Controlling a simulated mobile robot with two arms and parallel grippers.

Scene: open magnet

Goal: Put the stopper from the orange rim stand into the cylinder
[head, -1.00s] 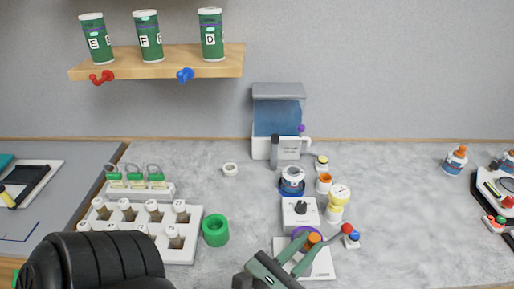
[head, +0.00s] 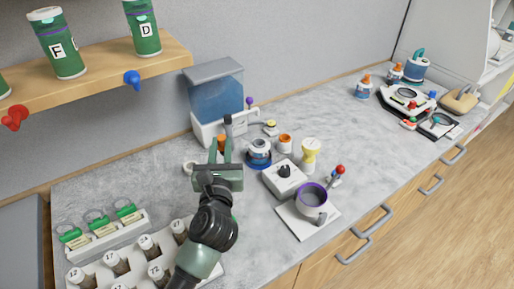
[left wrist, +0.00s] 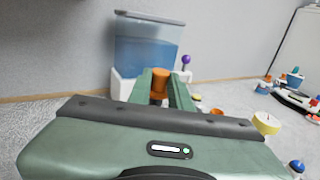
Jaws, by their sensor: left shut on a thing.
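My left gripper (head: 220,160) is shut on an orange stopper (head: 221,143), held up in front of the water tank. The stopper (left wrist: 159,82) also shows between the fingertips in the left wrist view. A small white stand with an orange rim (head: 285,144) is on the counter to the right of the gripper. A dark grey upright piece (head: 228,126) shows just behind the fingers, by the tank; I cannot tell whether it is the cylinder. A purple-rimmed grey vessel (head: 312,199) stands on a white base at the right. My right gripper is not in view.
The blue water tank (head: 217,92) stands against the wall. A blue-and-white jar (head: 258,153), a white box with a black knob (head: 284,178) and a yellow-topped cup (head: 309,152) crowd the right side. A vial rack (head: 150,262) is at the lower left.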

